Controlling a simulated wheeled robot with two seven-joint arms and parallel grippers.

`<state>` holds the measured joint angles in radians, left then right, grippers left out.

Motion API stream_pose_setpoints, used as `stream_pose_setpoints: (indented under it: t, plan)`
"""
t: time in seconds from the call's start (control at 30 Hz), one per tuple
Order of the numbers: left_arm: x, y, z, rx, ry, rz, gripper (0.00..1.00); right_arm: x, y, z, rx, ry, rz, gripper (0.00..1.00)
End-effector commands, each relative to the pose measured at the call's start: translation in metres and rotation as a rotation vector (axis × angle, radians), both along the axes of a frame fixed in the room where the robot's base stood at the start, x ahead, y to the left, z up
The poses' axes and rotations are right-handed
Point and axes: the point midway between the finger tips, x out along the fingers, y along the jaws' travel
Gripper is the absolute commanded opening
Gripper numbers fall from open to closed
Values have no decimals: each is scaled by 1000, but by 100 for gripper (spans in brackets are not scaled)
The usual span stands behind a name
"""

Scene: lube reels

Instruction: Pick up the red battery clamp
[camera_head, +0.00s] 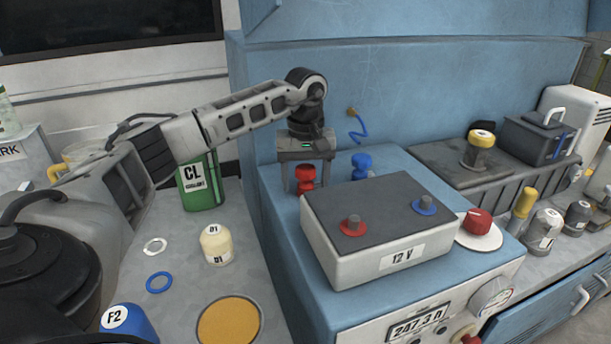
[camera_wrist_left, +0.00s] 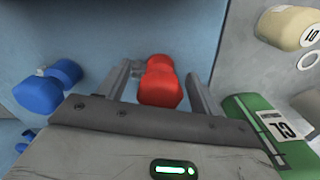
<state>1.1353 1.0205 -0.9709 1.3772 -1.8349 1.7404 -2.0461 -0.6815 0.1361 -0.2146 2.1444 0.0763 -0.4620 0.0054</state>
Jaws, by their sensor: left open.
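The red battery clamp (camera_head: 306,178) stands on the blue bench behind the left side of the 12 V battery (camera_head: 380,225). My left gripper (camera_head: 306,186) points down over it, with one finger on each side. In the left wrist view the red clamp (camera_wrist_left: 160,82) lies between the two spread fingers of my left gripper (camera_wrist_left: 160,80). My right gripper is not in view.
A green coolant can (camera_head: 201,182) stands left of the blue bench. The battery, with red and blue terminals, stands close in front of the clamps. A red knob-like object (camera_head: 478,221) on a white disc is right of the battery. The blue wall rises behind.

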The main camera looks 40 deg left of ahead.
Motion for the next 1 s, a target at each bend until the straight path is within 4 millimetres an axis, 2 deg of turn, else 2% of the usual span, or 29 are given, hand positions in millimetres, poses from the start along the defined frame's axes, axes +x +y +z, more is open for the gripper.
stream_pose_setpoints:
  t: [0.27,0.43,0.47,0.77,1.0]
  plan:
    - [0,0,-4,0,-1,0,64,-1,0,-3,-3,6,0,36]
    - [0,0,-4,1,-1,1,17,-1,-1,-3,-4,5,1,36]
    - [0,0,-3,1,-1,1,14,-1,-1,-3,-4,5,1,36]
    - [0,0,-2,1,-2,1,14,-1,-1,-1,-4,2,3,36]
    - [1,0,18,0,-4,2,14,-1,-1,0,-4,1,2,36]
